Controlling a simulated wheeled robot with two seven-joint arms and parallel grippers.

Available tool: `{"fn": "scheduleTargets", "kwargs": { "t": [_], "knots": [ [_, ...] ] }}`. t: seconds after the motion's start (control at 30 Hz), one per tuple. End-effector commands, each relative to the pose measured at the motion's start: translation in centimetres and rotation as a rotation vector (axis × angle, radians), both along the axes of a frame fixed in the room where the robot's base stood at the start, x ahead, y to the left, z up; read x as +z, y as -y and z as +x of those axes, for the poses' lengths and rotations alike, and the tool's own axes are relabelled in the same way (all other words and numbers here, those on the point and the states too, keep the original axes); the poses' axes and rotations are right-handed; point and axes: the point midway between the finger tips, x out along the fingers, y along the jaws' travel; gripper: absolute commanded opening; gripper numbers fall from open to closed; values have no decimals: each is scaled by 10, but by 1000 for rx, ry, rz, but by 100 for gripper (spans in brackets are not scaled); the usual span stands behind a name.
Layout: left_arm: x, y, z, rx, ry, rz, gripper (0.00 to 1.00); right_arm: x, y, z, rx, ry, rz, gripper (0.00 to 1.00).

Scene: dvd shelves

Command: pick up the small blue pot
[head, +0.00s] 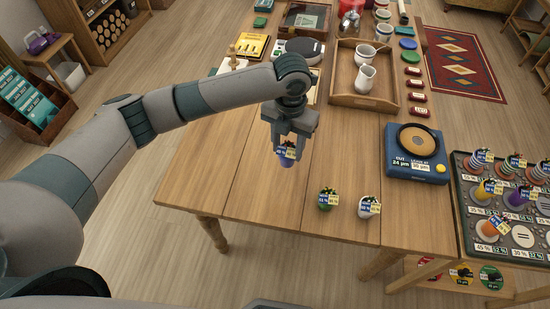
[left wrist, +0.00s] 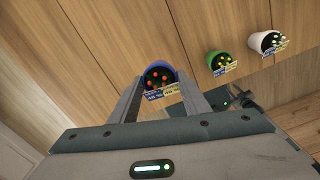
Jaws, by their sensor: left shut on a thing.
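The small blue pot (head: 287,161) is between the fingers of my left gripper (head: 289,146) in the head view, over the front left part of the wooden table. It carries a small blue, white and yellow label. In the left wrist view the blue pot (left wrist: 158,72) shows its dark inside with several red dots, and the gripper's fingers (left wrist: 158,95) are closed on its two sides. I cannot tell whether the pot touches the table. A green pot (head: 326,199) and a white pot (head: 367,207) stand to its right near the front edge. My right gripper is not in view.
A blue device with a round top (head: 416,152) stands to the right, with a dark tray of pots (head: 471,218) beyond it. A wooden tray (head: 353,101) with white cups and a jug is further back. The tabletop around the small pots is clear.

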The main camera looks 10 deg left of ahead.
Motion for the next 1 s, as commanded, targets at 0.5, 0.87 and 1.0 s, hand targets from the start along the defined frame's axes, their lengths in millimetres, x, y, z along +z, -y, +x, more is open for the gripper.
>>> {"fn": "scheduleTargets", "kwargs": {
  "t": [0.5, 0.87, 1.0],
  "knots": [
    [4, 4, 3, 1, 1, 1, 15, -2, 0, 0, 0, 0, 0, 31],
    [6, 1, 3, 64, 4, 0, 15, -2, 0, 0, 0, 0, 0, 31],
    [11, -5, 1, 185, 7, -2, 15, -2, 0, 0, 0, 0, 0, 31]
  ]
}}
